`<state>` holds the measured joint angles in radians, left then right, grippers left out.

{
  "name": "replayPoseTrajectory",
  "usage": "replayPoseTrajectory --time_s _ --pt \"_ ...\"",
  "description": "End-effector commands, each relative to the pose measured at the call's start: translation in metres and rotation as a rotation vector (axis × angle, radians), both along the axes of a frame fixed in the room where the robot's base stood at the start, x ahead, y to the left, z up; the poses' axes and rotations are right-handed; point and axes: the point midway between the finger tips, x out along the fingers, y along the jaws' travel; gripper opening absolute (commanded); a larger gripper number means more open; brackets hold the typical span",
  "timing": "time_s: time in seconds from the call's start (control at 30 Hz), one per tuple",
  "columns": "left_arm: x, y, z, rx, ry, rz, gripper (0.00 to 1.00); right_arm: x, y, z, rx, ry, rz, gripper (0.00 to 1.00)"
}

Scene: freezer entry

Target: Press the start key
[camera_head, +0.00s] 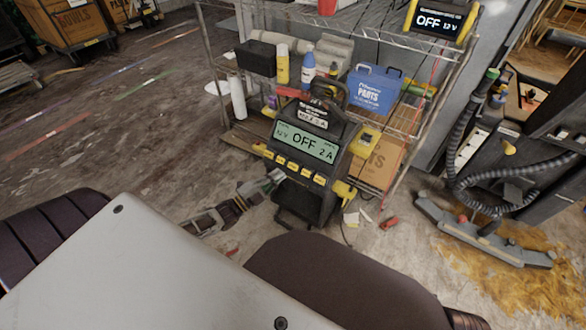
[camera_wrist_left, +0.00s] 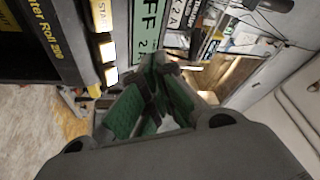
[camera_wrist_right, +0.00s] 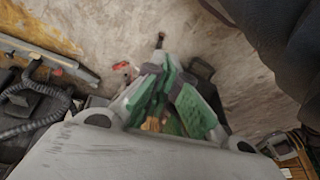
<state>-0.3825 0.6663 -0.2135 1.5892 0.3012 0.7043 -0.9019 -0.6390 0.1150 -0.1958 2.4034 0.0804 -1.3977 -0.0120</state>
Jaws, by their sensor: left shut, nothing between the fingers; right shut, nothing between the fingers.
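A dark charger stands on the floor in front of the shelf, its lit display (camera_head: 304,143) reading OFF, 12 V and 2 A. Lit keys (camera_wrist_left: 109,76) and part of the display (camera_wrist_left: 148,25) show in the left wrist view. My left gripper (camera_head: 276,175), its green-padded fingers (camera_wrist_left: 150,95) shut and empty, is just in front of the key row's left part; contact cannot be told. My right gripper (camera_wrist_right: 168,95) is shut and empty over the floor.
A wire shelf (camera_head: 215,75) behind holds bottles, a black bin (camera_head: 255,58) and a blue parts box (camera_head: 374,90). Another display unit (camera_head: 440,20) reading OFF is at the top right. A hose with a floor nozzle (camera_head: 485,230) lies at the right. Open floor is at the left.

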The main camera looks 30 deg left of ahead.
Motion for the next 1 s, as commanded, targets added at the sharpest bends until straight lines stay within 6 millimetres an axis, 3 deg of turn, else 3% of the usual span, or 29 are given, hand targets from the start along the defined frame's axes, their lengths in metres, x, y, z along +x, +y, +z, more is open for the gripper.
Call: replayPoseTrajectory --time_s 0.47,0.73,1.0 --pt "0.002 0.0 -0.002 0.0 0.001 0.0 0.0 0.0 0.001 -0.005 0.005 -0.003 0.0 0.0" --pt "0.008 0.0 -0.006 0.0 0.001 0.0 0.0 0.005 0.006 -0.02 0.029 -0.029 -0.003 0.0" --pt "0.017 -0.001 -0.012 0.0 0.0 0.0 0.0 0.006 0.013 -0.047 0.067 -0.059 -0.009 0.0"
